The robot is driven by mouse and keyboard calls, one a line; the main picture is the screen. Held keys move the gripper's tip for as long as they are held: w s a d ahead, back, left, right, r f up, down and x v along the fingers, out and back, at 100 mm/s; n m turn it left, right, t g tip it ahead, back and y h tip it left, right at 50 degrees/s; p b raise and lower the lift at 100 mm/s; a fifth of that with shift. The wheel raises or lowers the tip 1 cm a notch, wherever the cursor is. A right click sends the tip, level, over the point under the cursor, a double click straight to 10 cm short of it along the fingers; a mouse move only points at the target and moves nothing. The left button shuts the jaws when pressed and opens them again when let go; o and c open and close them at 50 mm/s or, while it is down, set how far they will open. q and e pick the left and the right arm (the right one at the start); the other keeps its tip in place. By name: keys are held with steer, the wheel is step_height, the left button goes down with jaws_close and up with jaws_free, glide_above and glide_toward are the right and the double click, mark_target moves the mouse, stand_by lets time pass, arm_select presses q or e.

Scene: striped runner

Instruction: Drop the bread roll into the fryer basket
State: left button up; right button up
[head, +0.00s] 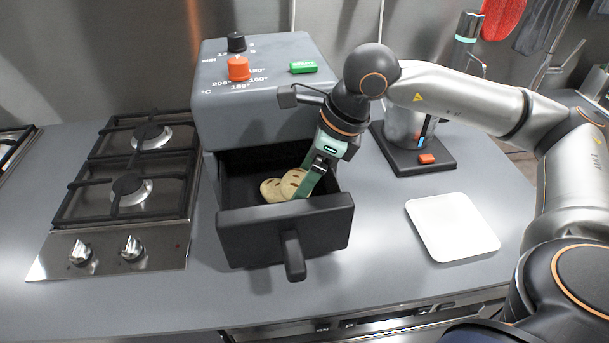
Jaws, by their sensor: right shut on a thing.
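The bread roll (292,182) is pale tan with dark marks and shows inside the open fryer basket (285,224), a black drawer pulled out of the grey fryer (258,108). A second rounded pale piece (270,191) lies against its left side; I cannot tell if it is a separate roll. My right gripper (308,184) reaches down into the basket from the upper right, its green fingers shut on the bread roll. I cannot tell whether the roll touches the basket floor. My left gripper is not in view.
A gas hob (125,190) is left of the fryer. An empty white square plate (452,227) lies on the counter at the right. A dark-based appliance (405,160) stands behind my right arm. The basket handle (292,255) sticks out toward the front.

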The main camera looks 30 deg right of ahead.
steer(key=shift+f+b, duration=0.25)
steer(key=shift+b, duration=0.05)
steer(key=o, duration=1.1)
steer(key=shift+r, duration=0.1)
steer(key=shift+c, duration=0.2)
steer(key=shift+r+p, duration=0.4)
steer(key=v, duration=1.1)
steer(key=shift+d+r, duration=0.15)
steer(key=shift+r, duration=0.1)
steer(key=shift+s, duration=0.1)
